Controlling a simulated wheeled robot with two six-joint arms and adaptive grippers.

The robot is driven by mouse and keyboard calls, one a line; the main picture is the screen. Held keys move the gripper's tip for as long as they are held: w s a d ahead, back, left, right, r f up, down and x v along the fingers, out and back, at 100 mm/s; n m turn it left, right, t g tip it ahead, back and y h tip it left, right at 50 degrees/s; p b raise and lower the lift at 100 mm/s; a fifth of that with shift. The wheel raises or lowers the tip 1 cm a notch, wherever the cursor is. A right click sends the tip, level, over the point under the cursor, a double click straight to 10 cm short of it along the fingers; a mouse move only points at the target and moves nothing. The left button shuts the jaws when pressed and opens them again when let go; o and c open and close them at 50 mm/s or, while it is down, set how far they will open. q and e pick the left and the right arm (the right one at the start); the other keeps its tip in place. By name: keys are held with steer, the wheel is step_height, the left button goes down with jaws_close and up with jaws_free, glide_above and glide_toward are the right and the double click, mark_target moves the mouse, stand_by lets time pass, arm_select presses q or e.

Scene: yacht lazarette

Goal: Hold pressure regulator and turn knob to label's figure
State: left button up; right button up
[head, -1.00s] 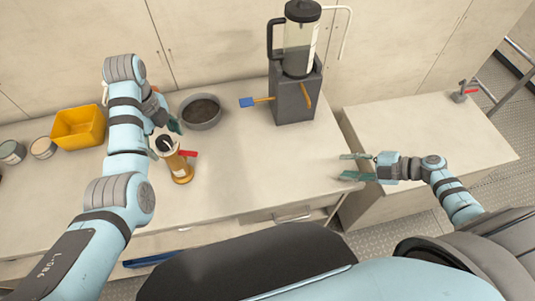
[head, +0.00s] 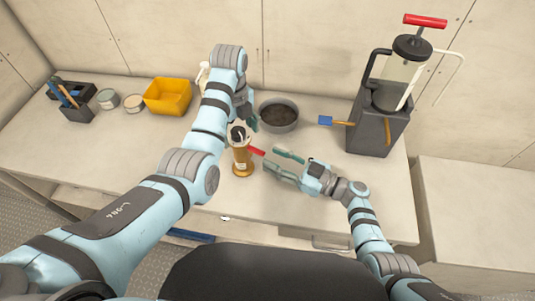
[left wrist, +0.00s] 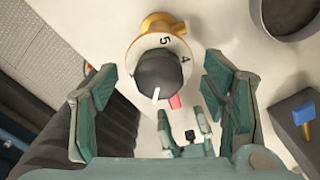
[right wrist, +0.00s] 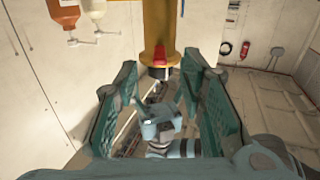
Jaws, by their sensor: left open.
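The pressure regulator (head: 242,160) stands upright on the bench, a brass body with a red part on its right side. In the left wrist view its dark knob (left wrist: 158,74) has a white mark, inside a pale dial (left wrist: 184,56) showing 4 and 5. My left gripper (head: 246,118) is open above the knob, fingers apart on either side of it in its wrist view. My right gripper (head: 270,160) is open just right of the regulator. In its wrist view the brass body (right wrist: 160,32) shows beyond the spread fingers. No label figure is readable.
A dark-filled grey bowl (head: 279,126) stands behind the right gripper. A yellow bin (head: 168,110), tins (head: 107,99) and a dark tool holder (head: 75,108) are at left.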

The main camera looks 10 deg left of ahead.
mark_target(261, 152)
arm_select(q)
steer(key=shift+w+a+f, duration=0.1)
steer(key=shift+a, duration=0.1)
arm_select(e)
steer(key=x, duration=0.5)
steer(key=shift+w+a+f, duration=0.1)
steer(key=shift+a, duration=0.1)
arm_select(q)
steer(key=shift+d, duration=0.15)
arm_select(e)
steer(key=shift+d, duration=0.15)
steer(key=shift+c, duration=0.6)
jaws_close()
steer(key=c, duration=0.6)
jaws_free()
jaws_close()
